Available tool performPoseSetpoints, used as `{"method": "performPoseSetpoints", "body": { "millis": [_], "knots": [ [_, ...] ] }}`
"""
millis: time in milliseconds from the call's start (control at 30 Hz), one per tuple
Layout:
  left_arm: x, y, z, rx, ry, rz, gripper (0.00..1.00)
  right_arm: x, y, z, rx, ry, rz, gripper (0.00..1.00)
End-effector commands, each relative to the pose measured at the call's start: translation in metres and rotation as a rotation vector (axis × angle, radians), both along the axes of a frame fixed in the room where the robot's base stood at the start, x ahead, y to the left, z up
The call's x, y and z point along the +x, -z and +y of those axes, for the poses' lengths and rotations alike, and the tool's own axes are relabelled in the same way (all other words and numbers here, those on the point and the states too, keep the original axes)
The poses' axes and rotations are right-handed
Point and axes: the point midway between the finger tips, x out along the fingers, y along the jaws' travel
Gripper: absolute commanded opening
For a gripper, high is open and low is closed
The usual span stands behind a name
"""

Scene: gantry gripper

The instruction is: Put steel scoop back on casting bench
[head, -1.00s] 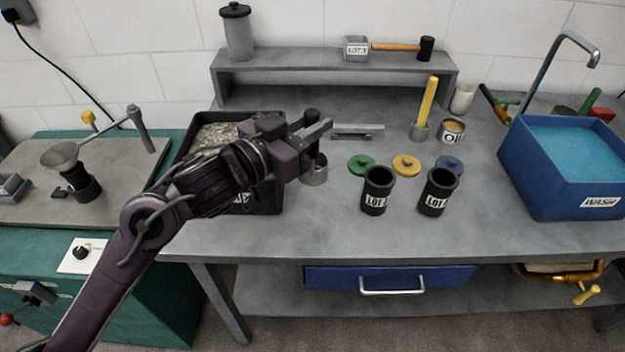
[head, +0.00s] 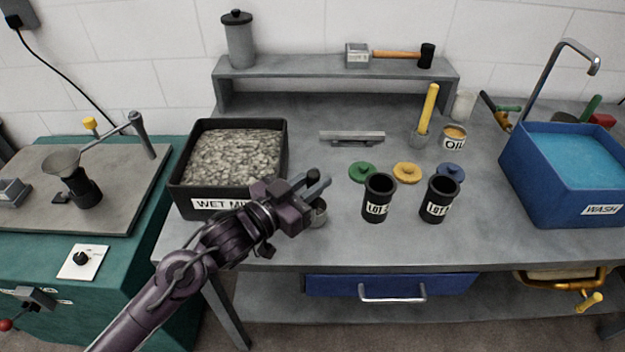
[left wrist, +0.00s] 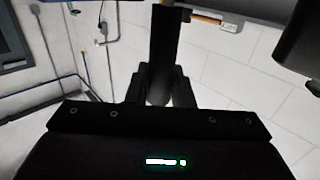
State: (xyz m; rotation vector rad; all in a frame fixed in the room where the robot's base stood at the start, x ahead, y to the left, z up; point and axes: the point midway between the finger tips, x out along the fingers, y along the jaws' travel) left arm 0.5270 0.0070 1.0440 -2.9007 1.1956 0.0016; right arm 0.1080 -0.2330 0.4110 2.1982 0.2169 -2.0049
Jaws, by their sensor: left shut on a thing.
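My left gripper (head: 318,184) is shut on the dark upright handle of the steel scoop (head: 318,214). The scoop's small metal cup shows below the fingers, partly hidden by the gripper. It is over the front of the casting bench (head: 330,242), left of the black LOT pots; I cannot tell whether it touches the top. In the left wrist view the dark handle (left wrist: 163,55) stands between the two fingers. My right gripper is not in view.
The black tray labelled WET MIX (head: 180,195) is just left of the gripper. Two black LOT pots (head: 378,198) (head: 439,199) stand to the right, with green, yellow and blue lids behind. A metal bar (head: 352,138) lies farther back. The bench front is clear.

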Motion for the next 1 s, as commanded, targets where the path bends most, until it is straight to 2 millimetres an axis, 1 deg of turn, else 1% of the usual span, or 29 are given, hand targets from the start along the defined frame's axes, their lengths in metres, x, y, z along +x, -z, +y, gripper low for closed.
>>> {"method": "performPoseSetpoints", "body": {
  "millis": [133, 167, 300, 667, 767, 867, 1000],
  "knots": [
    [0.000, 0.003, 0.000, -0.001, 0.000, 0.000, 0.03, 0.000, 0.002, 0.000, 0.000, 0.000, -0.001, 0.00],
    [0.000, 0.003, 0.000, -0.001, 0.000, 0.001, 0.25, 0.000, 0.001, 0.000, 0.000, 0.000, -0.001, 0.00],
    [0.000, 0.002, 0.000, 0.000, 0.000, 0.000, 0.42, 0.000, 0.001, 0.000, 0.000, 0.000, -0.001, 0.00],
    [-0.001, -0.001, 0.001, 0.001, 0.000, -0.001, 0.42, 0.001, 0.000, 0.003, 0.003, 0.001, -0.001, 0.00],
    [-0.009, 0.002, 0.011, 0.001, -0.002, 0.001, 0.42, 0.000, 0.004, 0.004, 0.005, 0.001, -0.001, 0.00],
    [-0.025, 0.003, 0.024, 0.005, 0.001, 0.001, 0.42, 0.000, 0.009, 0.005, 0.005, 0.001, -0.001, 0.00],
    [-0.048, 0.004, 0.046, 0.005, 0.002, 0.004, 0.42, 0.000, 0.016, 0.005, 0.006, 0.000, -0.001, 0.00]
  ]
}}
